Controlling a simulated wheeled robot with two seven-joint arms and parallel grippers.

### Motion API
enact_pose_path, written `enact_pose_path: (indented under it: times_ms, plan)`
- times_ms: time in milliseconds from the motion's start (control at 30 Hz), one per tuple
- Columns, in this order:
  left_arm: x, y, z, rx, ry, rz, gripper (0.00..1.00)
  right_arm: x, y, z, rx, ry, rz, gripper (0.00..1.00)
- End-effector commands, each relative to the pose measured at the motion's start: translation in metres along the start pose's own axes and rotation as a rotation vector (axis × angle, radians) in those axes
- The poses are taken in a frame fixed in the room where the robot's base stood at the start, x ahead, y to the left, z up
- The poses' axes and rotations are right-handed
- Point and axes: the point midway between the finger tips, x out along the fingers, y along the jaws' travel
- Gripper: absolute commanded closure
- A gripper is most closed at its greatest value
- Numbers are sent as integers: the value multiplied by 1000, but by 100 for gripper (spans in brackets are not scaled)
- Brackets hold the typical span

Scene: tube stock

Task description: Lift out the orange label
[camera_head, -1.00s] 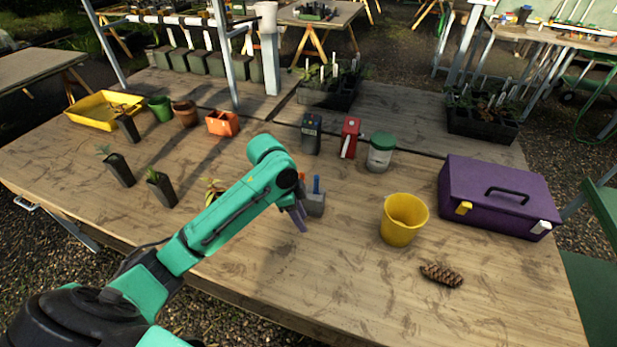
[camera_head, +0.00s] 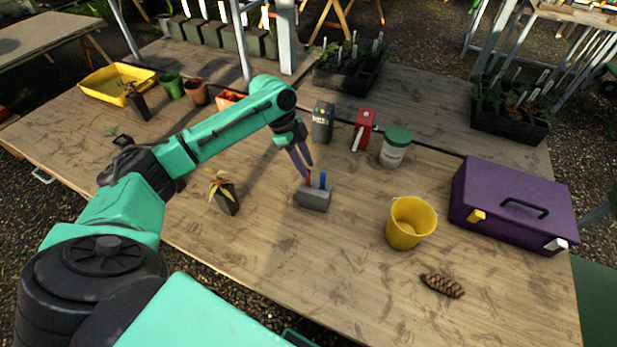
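The orange label (camera_head: 309,178) stands upright in a small grey block holder (camera_head: 314,201) near the middle of the table, beside a blue label (camera_head: 322,181). My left gripper (camera_head: 308,171) reaches in from the left with its purple fingers pointing down, just behind and above the orange label. The fingers look spread apart with nothing between them. I cannot tell whether a fingertip touches the label. The label's lower end is hidden in the holder. My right gripper is not in view.
A potted plant (camera_head: 223,192) stands left of the holder, and a yellow bucket (camera_head: 410,222) stands to its right. A purple toolbox (camera_head: 512,202) and a pinecone (camera_head: 442,285) lie farther right.

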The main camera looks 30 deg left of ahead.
Motion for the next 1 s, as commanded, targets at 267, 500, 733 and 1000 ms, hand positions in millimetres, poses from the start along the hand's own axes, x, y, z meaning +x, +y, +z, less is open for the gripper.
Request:
enact_pose_path:
  times_ms: [267,500,733,1000]
  plan:
    - [26,0,0,0,0,-1,62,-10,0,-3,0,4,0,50]
    - [26,0,0,0,0,0,100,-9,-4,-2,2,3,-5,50]
    - [26,0,0,0,0,0,100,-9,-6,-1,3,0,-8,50]
    - [25,0,0,0,0,0,100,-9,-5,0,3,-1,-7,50]
